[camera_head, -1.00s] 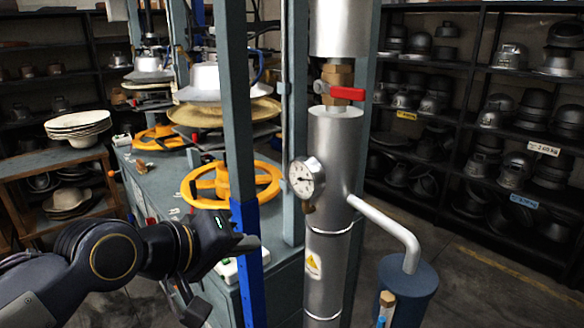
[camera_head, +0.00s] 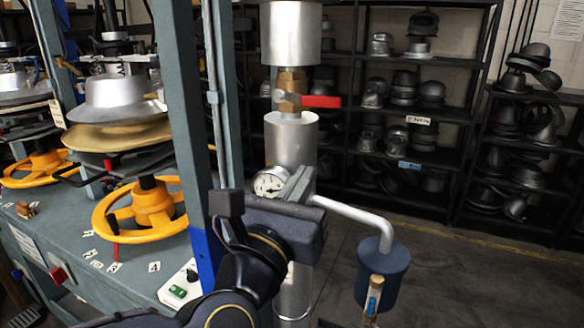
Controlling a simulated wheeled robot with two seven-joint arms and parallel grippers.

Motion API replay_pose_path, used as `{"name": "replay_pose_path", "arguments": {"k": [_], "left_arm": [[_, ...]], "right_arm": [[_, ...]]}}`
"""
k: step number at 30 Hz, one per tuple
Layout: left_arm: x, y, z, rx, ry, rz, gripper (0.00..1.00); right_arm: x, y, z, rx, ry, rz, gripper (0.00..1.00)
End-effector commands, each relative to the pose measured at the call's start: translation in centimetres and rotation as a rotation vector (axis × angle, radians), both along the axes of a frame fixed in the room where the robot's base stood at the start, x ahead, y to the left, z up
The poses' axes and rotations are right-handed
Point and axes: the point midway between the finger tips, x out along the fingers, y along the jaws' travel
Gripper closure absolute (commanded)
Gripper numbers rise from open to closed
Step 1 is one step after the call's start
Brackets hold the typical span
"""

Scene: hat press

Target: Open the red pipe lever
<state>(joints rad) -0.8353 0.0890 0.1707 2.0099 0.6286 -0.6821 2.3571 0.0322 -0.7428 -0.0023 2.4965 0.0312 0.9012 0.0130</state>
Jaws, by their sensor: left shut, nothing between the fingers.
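The red pipe lever (camera_head: 320,101) sticks out to the right, roughly level, from a brass valve (camera_head: 292,90) between two silver pipe sections. The lower silver pipe (camera_head: 290,145) runs down below it. My left gripper (camera_head: 299,182) is shut and empty. It appears in front of the lower pipe, beside the pressure gauge (camera_head: 268,183), below the lever and apart from it. The gripper and its arm hide part of the lower pipe and part of the gauge. My right gripper is not in view.
A bent pipe (camera_head: 350,212) leads right to a blue-grey cylinder (camera_head: 382,266). A green-grey post (camera_head: 185,100) stands left of the pipe. A press table with yellow handwheels (camera_head: 148,208) is at the left. Shelves of hat moulds (camera_head: 400,85) stand behind. Floor is open at the lower right.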

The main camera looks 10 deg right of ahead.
Motion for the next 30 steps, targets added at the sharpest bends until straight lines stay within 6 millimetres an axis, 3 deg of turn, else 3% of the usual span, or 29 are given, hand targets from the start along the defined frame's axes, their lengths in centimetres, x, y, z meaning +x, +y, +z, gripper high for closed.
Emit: {"name": "replay_pose_path", "arguments": {"k": [10, 12, 18, 30], "left_arm": [[6.1, -4.1, 2.1, 0.005, 0.001, 0.001, 1.00], [6.0, -3.8, 3.9, 0.000, -0.005, 0.001, 1.00], [6.0, -3.7, 5.6, 0.003, -0.002, 0.000, 1.00], [6.1, -3.7, 5.8, 0.002, -0.002, 0.001, 1.00]], "right_arm": [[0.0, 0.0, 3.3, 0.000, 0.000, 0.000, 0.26], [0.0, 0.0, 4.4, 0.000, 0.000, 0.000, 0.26], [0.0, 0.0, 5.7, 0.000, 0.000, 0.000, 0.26], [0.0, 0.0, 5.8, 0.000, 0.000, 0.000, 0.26]]}}
